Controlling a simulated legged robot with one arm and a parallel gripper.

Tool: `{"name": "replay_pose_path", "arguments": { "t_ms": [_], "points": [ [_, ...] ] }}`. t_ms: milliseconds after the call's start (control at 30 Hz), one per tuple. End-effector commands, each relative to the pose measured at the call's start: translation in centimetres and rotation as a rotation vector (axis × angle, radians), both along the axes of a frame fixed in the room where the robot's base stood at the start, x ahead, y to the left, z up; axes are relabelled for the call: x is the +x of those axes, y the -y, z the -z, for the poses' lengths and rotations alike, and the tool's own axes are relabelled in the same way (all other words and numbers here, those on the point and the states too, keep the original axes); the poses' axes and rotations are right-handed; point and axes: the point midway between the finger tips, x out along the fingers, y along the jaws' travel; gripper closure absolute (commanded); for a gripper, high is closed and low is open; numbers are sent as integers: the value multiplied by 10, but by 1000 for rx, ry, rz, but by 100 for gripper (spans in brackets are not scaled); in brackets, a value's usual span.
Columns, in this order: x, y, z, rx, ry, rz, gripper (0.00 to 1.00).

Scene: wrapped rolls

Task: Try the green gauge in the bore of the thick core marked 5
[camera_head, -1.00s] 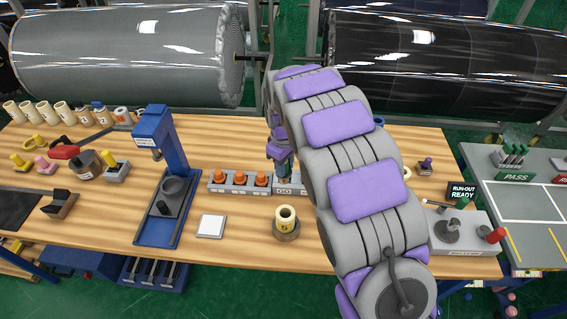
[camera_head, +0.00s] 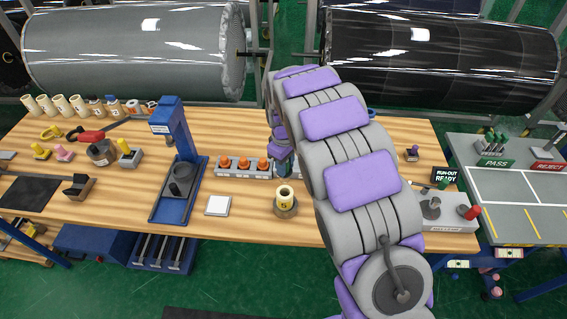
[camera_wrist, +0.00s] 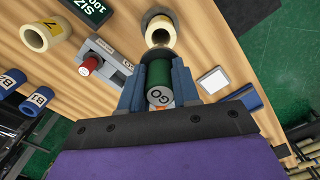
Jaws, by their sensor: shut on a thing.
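My gripper (camera_wrist: 158,82) is shut on the green gauge (camera_wrist: 158,73), whose grey end face reads GO. In the wrist view the gauge sits between the blue fingers, just short of the cream thick core (camera_wrist: 160,27) and apart from its open bore as far as I can tell. In the head view the core marked 5 (camera_head: 285,194) stands upright on a dark round base (camera_head: 286,209), its bore facing up. There my gripper (camera_head: 284,163) is behind the core, and the gauge is mostly hidden by fingers and arm.
A grey block with orange pieces (camera_head: 243,169) is left of my gripper. A white square (camera_head: 218,205) lies left of the core. A blue stand (camera_head: 172,135) rises further left. In the wrist view a grey block with a red-topped piece (camera_wrist: 90,63) is at the left.

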Motion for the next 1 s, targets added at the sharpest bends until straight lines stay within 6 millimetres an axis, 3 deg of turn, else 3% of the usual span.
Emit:
{"name": "replay_pose_path", "arguments": {
  "t_ms": [700, 1000],
  "points": [
    [-1, -2, 50, -2, 0, 0, 100],
    [-1, -1, 61, -2, 1, 0, 100]
  ]
}}
